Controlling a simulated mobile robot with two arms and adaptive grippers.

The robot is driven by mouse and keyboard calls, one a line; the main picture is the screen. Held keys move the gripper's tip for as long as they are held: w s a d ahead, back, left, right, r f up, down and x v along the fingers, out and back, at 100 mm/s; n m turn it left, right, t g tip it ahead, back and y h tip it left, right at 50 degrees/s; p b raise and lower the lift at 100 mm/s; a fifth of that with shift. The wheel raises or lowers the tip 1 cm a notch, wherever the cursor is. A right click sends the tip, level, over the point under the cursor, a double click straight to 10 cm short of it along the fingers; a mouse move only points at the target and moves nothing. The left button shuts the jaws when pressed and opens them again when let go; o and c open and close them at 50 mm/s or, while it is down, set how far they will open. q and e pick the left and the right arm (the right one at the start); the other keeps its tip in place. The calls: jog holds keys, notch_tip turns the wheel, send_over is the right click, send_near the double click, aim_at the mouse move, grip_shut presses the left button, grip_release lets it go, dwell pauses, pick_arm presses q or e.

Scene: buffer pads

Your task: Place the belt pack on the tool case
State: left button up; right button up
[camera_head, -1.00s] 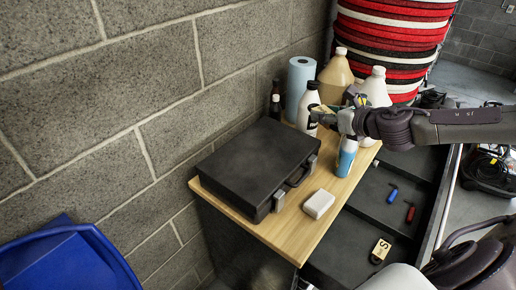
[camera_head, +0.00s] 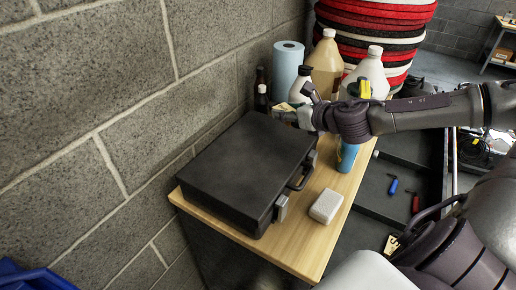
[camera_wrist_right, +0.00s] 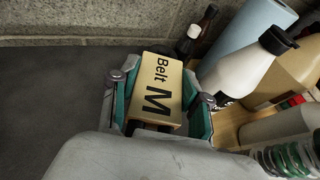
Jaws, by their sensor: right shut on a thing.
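The tool case (camera_head: 245,165) is a closed black case lying flat on the wooden table, its handle facing right. Its dark lid also fills the left of the right wrist view (camera_wrist_right: 50,90). My right gripper (camera_head: 291,112) is shut on the belt pack (camera_wrist_right: 156,88), a tan box marked "Belt M". In the head view only a small tan part of the belt pack (camera_head: 284,107) shows, at the case's far right corner. The gripper's fingers (camera_wrist_right: 162,88) are on either side of the box. I cannot tell the height above the case. My left gripper is out of view.
Bottles, including a tan jug (camera_head: 327,66) and a white jug (camera_head: 368,70), and a blue paper roll (camera_head: 287,70) crowd the table's back. A grey-white block (camera_head: 326,206) lies right of the case. A block wall (camera_head: 90,120) borders the left.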

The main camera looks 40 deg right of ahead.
jog(key=p, duration=0.2)
send_over(263, 156)
jog(key=f, duration=0.4)
jog(key=shift+d, duration=0.35)
jog(key=shift+a+f, duration=0.4)
jog(key=shift+f, duration=0.05)
jog(key=shift+f+p, duration=0.4)
jog(key=shift+f, duration=1.55)
jog(key=o, duration=1.1)
jog(key=shift+o, duration=0.2)
jog(key=shift+s, duration=0.1)
